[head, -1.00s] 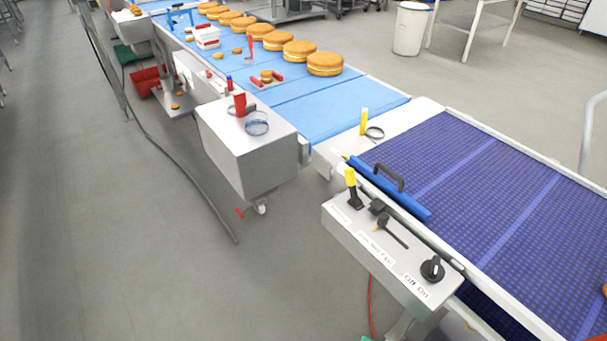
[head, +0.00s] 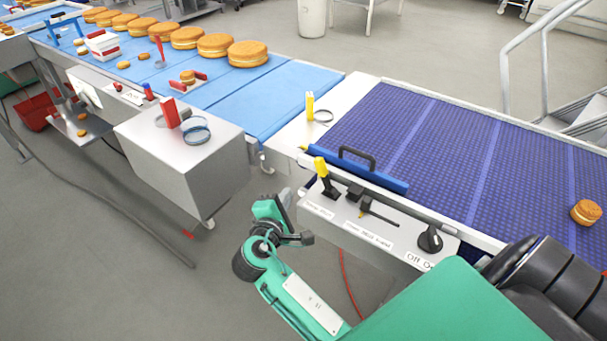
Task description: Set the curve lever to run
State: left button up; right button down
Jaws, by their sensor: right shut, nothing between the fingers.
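A grey control box (head: 375,235) stands at the near side of the purple conveyor. On its left end is a lever with a yellow handle (head: 321,167), tilted up and to the left. To its right is a small black lever (head: 376,213) with a thin dark arm. A black round knob (head: 430,239) sits at the right end by the label "Off On". The other labels are too small to read surely, so I cannot tell which is the curve lever. My right gripper (head: 286,199) is shut and empty, left of the box, touching nothing. My left gripper is out of view.
A blue bar with a black handle (head: 357,154) lies along the edge of the purple conveyor (head: 450,140), behind the levers. A yellow cylinder (head: 309,105) stands beyond. A metal box (head: 185,150) is at left, with open floor before it.

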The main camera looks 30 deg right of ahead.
aim_at(324, 177)
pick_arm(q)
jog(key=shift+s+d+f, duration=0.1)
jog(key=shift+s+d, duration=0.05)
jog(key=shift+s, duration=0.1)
pick_arm(e)
jog(key=shift+s+r, duration=0.1)
jog(key=shift+r, duration=0.45)
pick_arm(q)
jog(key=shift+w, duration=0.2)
pick_arm(e)
jog(key=shift+d, duration=0.1)
